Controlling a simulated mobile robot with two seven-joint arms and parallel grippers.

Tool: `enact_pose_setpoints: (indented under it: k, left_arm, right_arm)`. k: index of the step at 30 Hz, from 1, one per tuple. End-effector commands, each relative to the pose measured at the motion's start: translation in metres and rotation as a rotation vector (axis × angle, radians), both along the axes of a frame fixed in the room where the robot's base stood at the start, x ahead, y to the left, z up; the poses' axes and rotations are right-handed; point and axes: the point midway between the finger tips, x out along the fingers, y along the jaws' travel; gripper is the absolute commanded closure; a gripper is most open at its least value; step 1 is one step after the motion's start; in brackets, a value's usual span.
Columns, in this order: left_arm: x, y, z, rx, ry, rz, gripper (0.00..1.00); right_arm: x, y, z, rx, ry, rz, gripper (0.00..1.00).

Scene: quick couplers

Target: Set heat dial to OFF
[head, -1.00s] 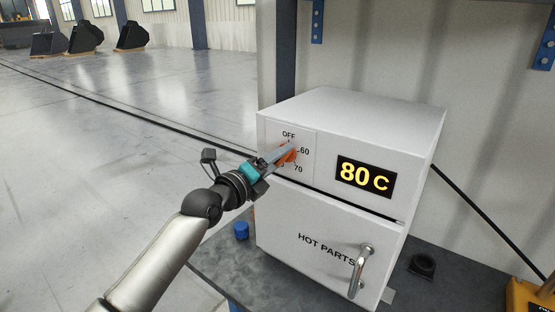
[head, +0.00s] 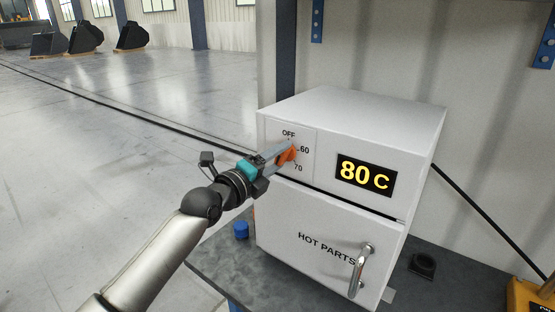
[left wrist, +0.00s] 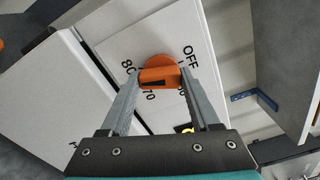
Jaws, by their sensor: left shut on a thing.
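The white oven (head: 350,130) has a dial panel marked OFF, 60, 70 and 80 on its upper left front. The orange heat dial (head: 288,154) is on this panel, partly hidden by my gripper in the head view. In the left wrist view the dial (left wrist: 160,72) lies between the two grey fingers, with a dark mark on its face. My left gripper (head: 284,151) is shut on the dial, and its fingertips (left wrist: 160,76) touch either side. I cannot tell exactly which label the dial points to. The display (head: 366,176) reads 80 C. My right gripper is not in view.
Below the dial is a door marked HOT PARTS with a metal handle (head: 361,270). A blue cap (head: 241,230) and a black part (head: 423,265) rest on the dark bench (head: 215,262). A yellow object (head: 530,295) is at the lower right. The floor at left is open.

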Motion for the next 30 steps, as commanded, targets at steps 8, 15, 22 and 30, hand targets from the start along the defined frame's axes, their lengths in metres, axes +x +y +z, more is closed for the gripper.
enact_pose_setpoints:
  k: [8,15,22,30]
  left_arm:
    - [0.0,0.0,0.0,-0.199,0.146,-0.001,0.93]
    - [-0.001,-0.001,0.0,-0.385,0.281,0.0,0.93]
    - [-0.001,-0.001,0.0,-0.562,0.411,0.001,0.93]
    - [-0.001,-0.001,0.001,-0.77,0.562,0.001,0.93]
  right_arm:
    - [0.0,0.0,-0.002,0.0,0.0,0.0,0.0]
    - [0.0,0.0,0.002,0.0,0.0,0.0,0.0]
    - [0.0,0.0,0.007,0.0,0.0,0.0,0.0]
    - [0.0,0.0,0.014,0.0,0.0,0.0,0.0]
